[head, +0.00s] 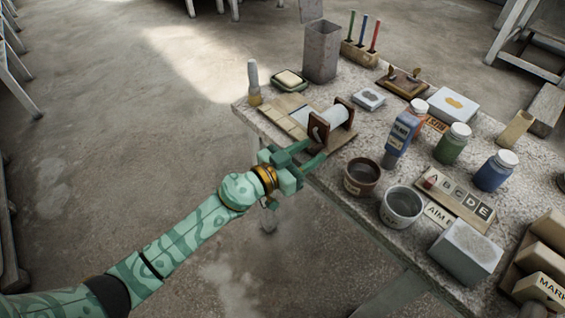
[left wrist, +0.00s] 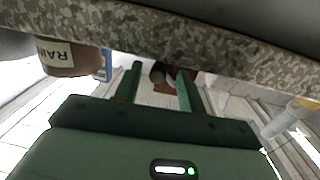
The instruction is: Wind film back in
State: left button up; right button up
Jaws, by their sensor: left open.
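A small winder (head: 345,112) stands near the table's left edge, with a white roll between two dark wooden cheeks. A pale strip (head: 290,118), perhaps the film, lies flat on the board to its left. A crank-like part (head: 318,130) shows on the near cheek. My left gripper (head: 308,152) is open at the near side of the winder, its fingers pointing toward it. In the left wrist view the open fingers of my left gripper (left wrist: 160,85) stand either side of a dark rounded part (left wrist: 157,72); I cannot tell whether they touch it. My right gripper is not in view.
A brown pot (head: 361,178) and a grey pot (head: 402,206) stand right of the gripper, near the table edge. A brush (head: 254,82) and a soap dish (head: 290,80) are beyond the strip. Floor left of the table is clear.

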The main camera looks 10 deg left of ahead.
pick_arm(q)
jog(key=p+v, duration=0.1)
jog(key=v, duration=1.4)
jog(key=shift+p, duration=0.3)
jog(key=shift+s, duration=0.1)
